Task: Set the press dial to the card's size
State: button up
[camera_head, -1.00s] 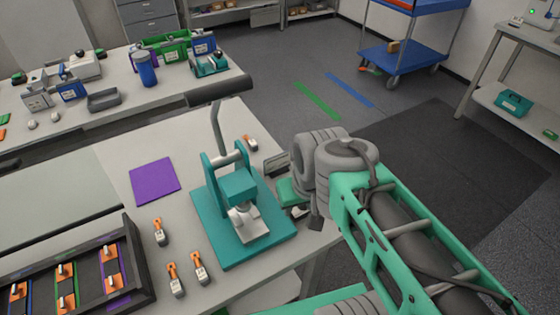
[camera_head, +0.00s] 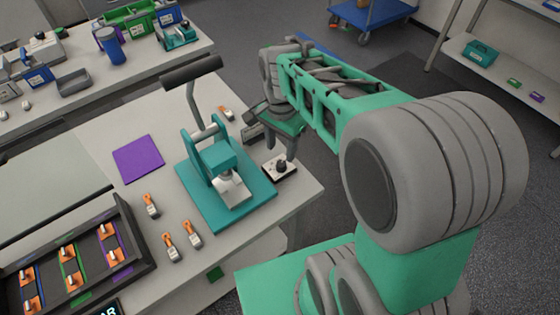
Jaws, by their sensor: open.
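The teal press (camera_head: 213,160) with a raised lever stands on its teal base plate at the right part of the near table. A small light box with a black round dial knob (camera_head: 281,164) sits right of the base plate, near the table's right edge. My gripper (camera_head: 281,149) points down just above the knob with its jaws open; I cannot tell whether a finger touches it. The dial's markings are too small to read.
A purple square (camera_head: 138,158) lies left of the press. Several orange-and-white pieces (camera_head: 170,247) lie in front of it. A dark rack (camera_head: 135,255) with similar pieces stands at the lower left. My arm reaches in from the right over the table's edge.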

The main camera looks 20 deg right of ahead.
aim_at(281, 164)
notch_tip(281, 164, down, 7)
jog(key=shift+r+p, duration=0.1)
jog(key=shift+p, duration=0.3)
grip_shut()
jog(key=shift+s+a, duration=0.1)
jog(key=shift+a, duration=0.05)
dwell(0.4)
